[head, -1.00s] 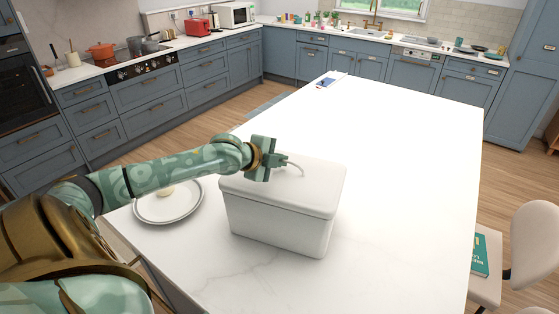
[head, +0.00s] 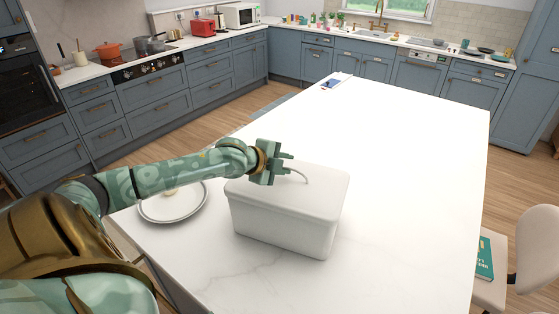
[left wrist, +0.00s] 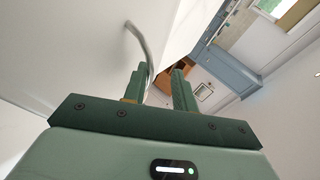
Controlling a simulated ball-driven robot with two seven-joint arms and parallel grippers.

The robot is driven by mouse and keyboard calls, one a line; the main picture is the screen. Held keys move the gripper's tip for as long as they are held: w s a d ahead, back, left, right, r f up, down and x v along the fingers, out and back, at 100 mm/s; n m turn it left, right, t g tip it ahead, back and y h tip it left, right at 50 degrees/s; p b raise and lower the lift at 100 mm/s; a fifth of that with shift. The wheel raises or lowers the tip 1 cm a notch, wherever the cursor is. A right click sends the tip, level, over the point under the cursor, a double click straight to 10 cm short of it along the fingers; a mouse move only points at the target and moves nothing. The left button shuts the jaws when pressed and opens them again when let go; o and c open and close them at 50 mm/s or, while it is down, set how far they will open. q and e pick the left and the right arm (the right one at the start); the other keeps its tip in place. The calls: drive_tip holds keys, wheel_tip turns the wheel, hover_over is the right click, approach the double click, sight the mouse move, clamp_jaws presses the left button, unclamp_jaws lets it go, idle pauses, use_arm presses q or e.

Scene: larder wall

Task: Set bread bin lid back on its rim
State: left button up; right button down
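The white bread bin (head: 280,230) stands upright on the island worktop. Its white lid (head: 322,186) lies over the bin's top, covering it, with no clear gap along the visible sides. My left gripper (head: 287,164) is just above the lid's left part, beside the thin curved handle (head: 300,174). Its two fingers are spread apart. In the left wrist view the handle (left wrist: 140,38) curves down close to the left finger; whether it touches is unclear. The lid's far edge is hard to judge from here. My right gripper is in neither view.
A round plate (head: 152,210) with a small pale item on it sits left of the bin, below my left arm. A chair (head: 535,250) stands at the right edge.

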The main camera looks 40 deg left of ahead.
use_arm(q)
drive_tip(key=shift+r, duration=0.45)
drive_tip(key=p+v, duration=0.1)
drive_tip(key=v, duration=0.4)
drive_tip(key=shift+s+a+r, duration=0.15)
drive_tip(key=shift+s+r, duration=0.1)
drive_tip(key=p+v, duration=0.5)
drive_tip(key=v, duration=0.1)
drive_tip(key=shift+s, duration=0.2)
drive_tip(key=shift+r, duration=0.1)
